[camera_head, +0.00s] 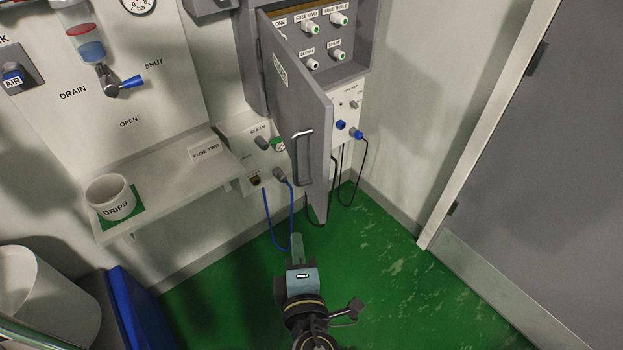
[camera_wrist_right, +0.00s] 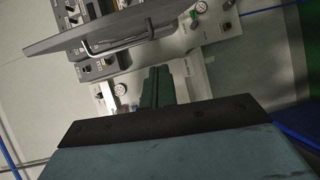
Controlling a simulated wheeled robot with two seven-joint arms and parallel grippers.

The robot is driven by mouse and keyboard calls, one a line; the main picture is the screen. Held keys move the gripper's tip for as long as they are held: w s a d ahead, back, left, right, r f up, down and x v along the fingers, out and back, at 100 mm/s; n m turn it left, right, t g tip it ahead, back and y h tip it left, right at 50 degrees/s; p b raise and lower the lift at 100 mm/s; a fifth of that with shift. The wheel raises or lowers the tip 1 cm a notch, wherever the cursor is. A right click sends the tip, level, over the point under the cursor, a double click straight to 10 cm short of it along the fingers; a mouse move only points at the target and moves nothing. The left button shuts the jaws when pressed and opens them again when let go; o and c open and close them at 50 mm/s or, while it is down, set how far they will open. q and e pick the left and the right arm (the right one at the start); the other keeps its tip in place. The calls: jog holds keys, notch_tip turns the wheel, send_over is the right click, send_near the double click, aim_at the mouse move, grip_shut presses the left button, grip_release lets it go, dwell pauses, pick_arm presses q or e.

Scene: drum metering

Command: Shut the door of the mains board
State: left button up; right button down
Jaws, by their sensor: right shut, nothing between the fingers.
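The mains board (camera_head: 318,45) is a grey box on the wall, with rows of fuses showing inside. Its grey door (camera_head: 302,110) stands open, swung out towards me, with a metal bar handle (camera_head: 301,150) on its face. My right gripper (camera_head: 297,245) is below the door, its fingers together and empty, apart from the door and handle. In the right wrist view the fingers (camera_wrist_right: 157,85) point towards the wall, and the door (camera_wrist_right: 110,28) and its handle (camera_wrist_right: 110,45) show above them. My left gripper is not in view.
A shelf (camera_head: 165,180) at the left holds a white DRIPS cup (camera_head: 111,196). Blue and black cables (camera_head: 268,225) hang below the sockets, near my right gripper. A grey room door (camera_head: 550,170) is at the right. Green floor (camera_head: 375,270) lies clear between.

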notch_tip(320, 180, up, 5)
jog(key=t, duration=0.1)
jog(key=p, duration=0.3)
send_over(313, 183)
jog(key=s, duration=0.5)
jog(key=shift+a+h, duration=0.25)
jog(key=shift+h, duration=0.05)
jog(key=shift+d, duration=0.1)
